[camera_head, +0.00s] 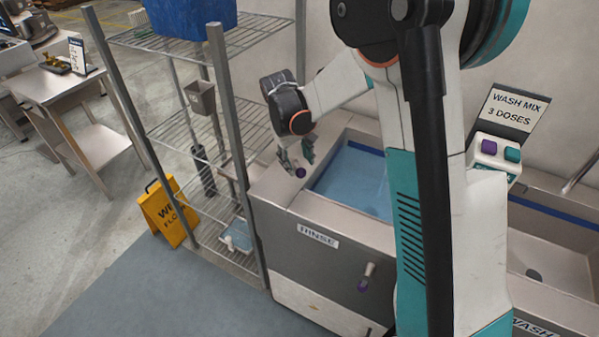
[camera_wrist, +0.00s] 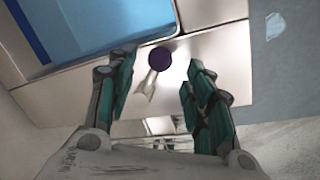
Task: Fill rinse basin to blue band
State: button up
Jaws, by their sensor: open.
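The rinse basin (camera_head: 318,241), labelled RINSE, holds light-blue water (camera_head: 350,180). A darker blue band (camera_head: 366,148) shows along its far wall, and also in the wrist view (camera_wrist: 27,32); I cannot tell exactly how the waterline stands against it. A purple-knobbed tap lever (camera_head: 300,172) is on the basin's left rim. In the wrist view its round purple knob (camera_wrist: 159,62) and metal stem lie between my fingers, with gaps to both sides. My gripper (camera_head: 296,155) is open above this rim, and its spread teal fingers show in the wrist view (camera_wrist: 163,88).
The wash basin (camera_head: 550,250) stands right, with a two-button dispenser (camera_head: 490,155) and sign (camera_head: 513,112) behind. A wire shelf (camera_head: 205,150) and yellow wet-floor sign (camera_head: 167,212) stand left.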

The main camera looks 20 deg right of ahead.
aim_at(300, 169)
jog(key=shift+w+d+f+b, duration=0.1)
jog(key=shift+d+f+b, duration=0.15)
jog(key=shift+f, duration=0.9)
jog(key=shift+d+f+b, duration=0.2)
jog(key=shift+f, duration=0.9)
grip_shut()
